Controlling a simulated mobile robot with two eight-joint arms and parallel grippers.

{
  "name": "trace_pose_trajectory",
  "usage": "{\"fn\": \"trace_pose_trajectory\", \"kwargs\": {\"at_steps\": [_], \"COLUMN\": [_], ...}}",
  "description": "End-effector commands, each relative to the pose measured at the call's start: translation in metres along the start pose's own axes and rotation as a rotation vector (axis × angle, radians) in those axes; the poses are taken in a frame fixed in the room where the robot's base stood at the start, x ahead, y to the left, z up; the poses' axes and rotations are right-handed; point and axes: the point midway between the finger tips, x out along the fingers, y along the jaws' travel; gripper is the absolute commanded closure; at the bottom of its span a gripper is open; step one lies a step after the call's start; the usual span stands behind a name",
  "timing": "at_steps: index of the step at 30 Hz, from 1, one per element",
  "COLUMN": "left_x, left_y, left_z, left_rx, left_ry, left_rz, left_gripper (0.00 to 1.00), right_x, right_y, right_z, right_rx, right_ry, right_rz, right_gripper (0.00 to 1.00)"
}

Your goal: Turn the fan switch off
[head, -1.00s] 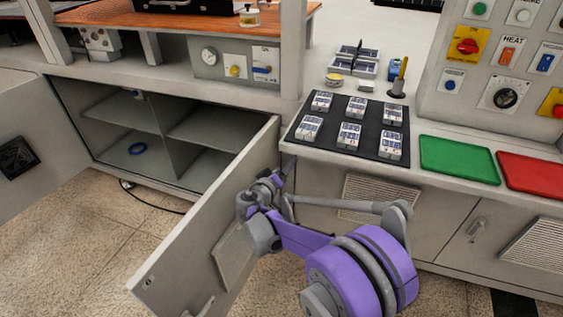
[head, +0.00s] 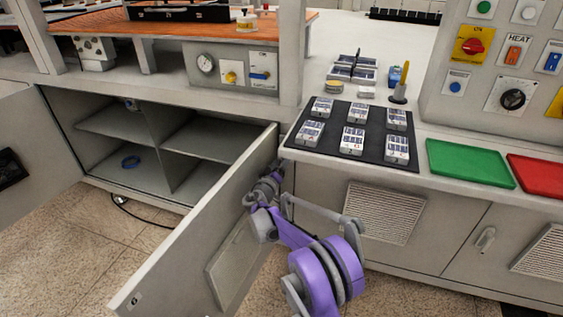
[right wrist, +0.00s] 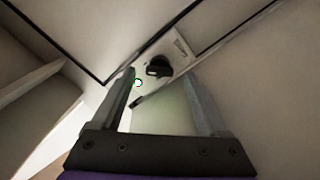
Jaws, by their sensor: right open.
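A black rotary knob (right wrist: 159,67) on a pale plate (right wrist: 178,46) shows in the right wrist view, just beyond my fingertips. It looks like the fan switch, but I cannot read its label or setting. My right gripper (right wrist: 160,76) is open, with its two fingers apart and the knob between and ahead of them. I see no contact with the knob. In the head view my purple right arm reaches up to the open cabinet door, and its gripper is hidden there. My left gripper is in neither view.
The open cabinet door (head: 185,255) stands beside my right arm. The worktop holds a black mat (head: 330,145) with several packs, a green tray (head: 470,163) and a red tray (head: 540,175).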

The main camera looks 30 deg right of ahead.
Motion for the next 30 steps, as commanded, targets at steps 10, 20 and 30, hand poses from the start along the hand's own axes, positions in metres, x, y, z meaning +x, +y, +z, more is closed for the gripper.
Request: {"fn": "trace_pose_trajectory", "kwargs": {"at_steps": [10,20,30], "left_x": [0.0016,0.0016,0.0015], "left_y": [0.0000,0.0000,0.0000], "left_z": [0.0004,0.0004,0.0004], "left_rx": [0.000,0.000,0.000], "left_ry": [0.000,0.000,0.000], "left_rz": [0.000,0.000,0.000], "left_gripper": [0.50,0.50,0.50], "right_x": [0.0096,0.0093,0.0092], "right_y": [0.0004,0.0004,0.0004], "right_z": [-0.0002,-0.0001,-0.0001], "right_rx": [0.000,0.000,-0.004], "right_ry": [0.000,0.000,0.000], "right_rz": [-0.001,-0.001,0.000], "right_gripper": [0.22,0.69,1.00]}}
